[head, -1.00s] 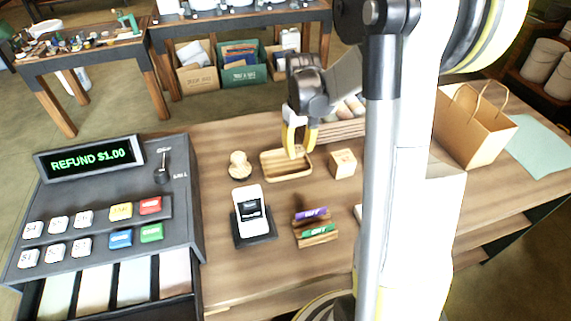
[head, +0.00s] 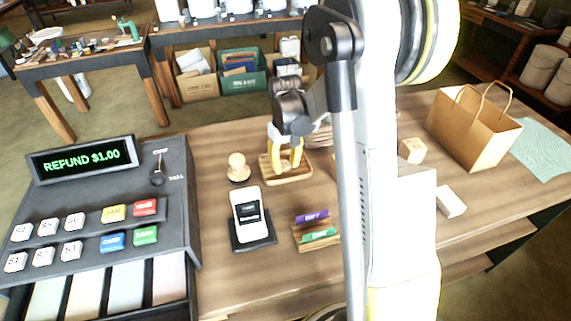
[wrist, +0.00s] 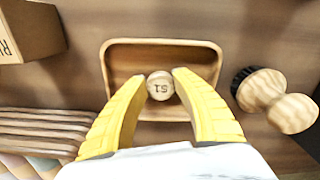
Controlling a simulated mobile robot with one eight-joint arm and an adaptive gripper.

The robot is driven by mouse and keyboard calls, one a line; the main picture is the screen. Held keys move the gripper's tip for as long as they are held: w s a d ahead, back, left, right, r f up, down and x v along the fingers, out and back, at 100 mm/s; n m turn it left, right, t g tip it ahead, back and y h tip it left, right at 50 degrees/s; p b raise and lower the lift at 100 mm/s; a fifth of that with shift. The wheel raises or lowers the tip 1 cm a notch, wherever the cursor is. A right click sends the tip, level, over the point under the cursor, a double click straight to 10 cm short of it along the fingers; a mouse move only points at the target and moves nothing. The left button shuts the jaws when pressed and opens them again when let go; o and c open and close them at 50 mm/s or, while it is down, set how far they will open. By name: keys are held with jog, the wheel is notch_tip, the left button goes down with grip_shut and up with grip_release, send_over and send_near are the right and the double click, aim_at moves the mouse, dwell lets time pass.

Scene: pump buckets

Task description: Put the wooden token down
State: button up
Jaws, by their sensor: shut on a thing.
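A small round wooden token (wrist: 160,86), marked with a digit and a sign, sits between the two yellow fingertips of my gripper (wrist: 161,85) in the wrist view. The gripper is shut on it. Behind the token is a shallow wooden tray (wrist: 125,52); the token lies within the tray's outline, nearer its front wall in this picture. In the head view my gripper (head: 288,166) points down at the tray (head: 302,178) on the counter. The token cannot be made out there. Whether it touches the tray floor I cannot tell.
A card reader (head: 250,215) and a card holder (head: 317,234) are in front. The register (head: 95,210) is at left, a paper bag (head: 470,130) at right.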

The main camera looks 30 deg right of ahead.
aim_at(286, 165)
jog(key=o, duration=0.7)
jog(key=shift+o, duration=0.2)
jog(key=shift+r, duration=0.1)
jog(key=s+a+r+t+p, duration=0.1)
jog(key=s+a+r+p, duration=0.15)
jog(key=r, duration=0.65)
jog(key=s+a+r+t+p, duration=0.1)
jog(key=a+r+p, duration=0.15)
jog(key=r, duration=0.65)
jog(key=s+a+r+t, duration=0.2)
jog(key=s+a+t, duration=0.3)
jog(key=s+a, duration=0.5)
jog(key=s, duration=0.4)
jog(key=shift+a+r+n+b, duration=0.25)
jog(key=shift+n+b, duration=0.05)
jog(key=shift+b, duration=0.1)
